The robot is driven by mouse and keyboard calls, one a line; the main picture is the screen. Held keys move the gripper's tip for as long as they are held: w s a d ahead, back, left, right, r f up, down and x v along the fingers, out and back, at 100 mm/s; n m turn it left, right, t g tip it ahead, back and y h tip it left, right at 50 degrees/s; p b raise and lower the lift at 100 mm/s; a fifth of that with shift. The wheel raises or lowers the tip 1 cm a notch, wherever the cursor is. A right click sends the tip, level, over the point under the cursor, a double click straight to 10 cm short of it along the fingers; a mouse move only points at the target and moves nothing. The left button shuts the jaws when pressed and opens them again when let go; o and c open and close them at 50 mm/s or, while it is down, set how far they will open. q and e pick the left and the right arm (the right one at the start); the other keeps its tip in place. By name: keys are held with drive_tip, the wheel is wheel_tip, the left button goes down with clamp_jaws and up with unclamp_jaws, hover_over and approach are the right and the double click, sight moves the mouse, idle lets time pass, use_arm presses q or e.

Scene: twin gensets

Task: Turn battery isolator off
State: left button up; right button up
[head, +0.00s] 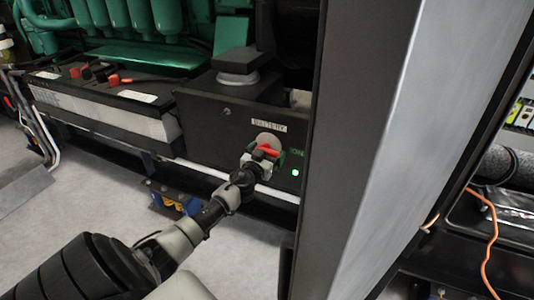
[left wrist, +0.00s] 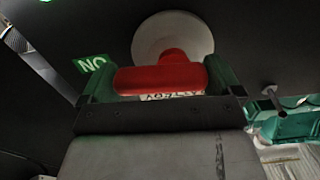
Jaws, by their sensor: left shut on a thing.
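The battery isolator has a red handle (head: 266,149) on a pale round disc (head: 268,139), on a black panel (head: 205,117) under a "BATTERY" label (head: 268,125). My left gripper (head: 264,157) is at the isolator and shut on the red handle. In the left wrist view the red handle (left wrist: 160,78) lies across between the two green-padded fingers, with the pale disc (left wrist: 172,36) behind it. A green "ON" label (left wrist: 91,64) shows upside down beside it. A green light (head: 295,172) glows on the panel. My right gripper is out of view.
A grey and black upright post (head: 375,150) stands close on the right of the panel. A battery box with red terminals (head: 110,95) is to the left, below green engine parts (head: 130,20). An orange cable (head: 492,235) hangs at the right. Pale floor (head: 80,205) is open at left.

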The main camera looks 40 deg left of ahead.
use_arm(q)
drive_tip(key=shift+f+m, duration=0.1)
drive_tip(key=shift+m, duration=0.6)
drive_tip(key=m, duration=0.2)
drive_tip(key=shift+f+m+b, duration=0.25)
drive_tip(key=shift+m+b, duration=0.05)
drive_tip(key=shift+b, duration=0.05)
drive_tip(key=m, duration=0.4)
drive_tip(key=shift+a+f+m, duration=0.1)
drive_tip(key=shift+f+m, duration=0.15)
drive_tip(key=shift+m, duration=0.05)
drive_tip(key=m, duration=0.2)
drive_tip(key=m+b, duration=0.1)
drive_tip(key=m, duration=0.1)
drive_tip(key=shift+s+a+f, duration=0.15)
drive_tip(key=shift+a+f, duration=0.05)
drive_tip(key=shift+a+m, duration=0.15)
drive_tip(key=shift+m, duration=1)
drive_tip(key=shift+a+m, duration=0.1)
drive_tip(key=shift+m, duration=1.05)
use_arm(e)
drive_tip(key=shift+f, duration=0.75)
use_arm(q)
drive_tip(key=o, duration=0.6)
drive_tip(key=shift+c, duration=0.2)
drive_tip(key=shift+s, duration=0.15)
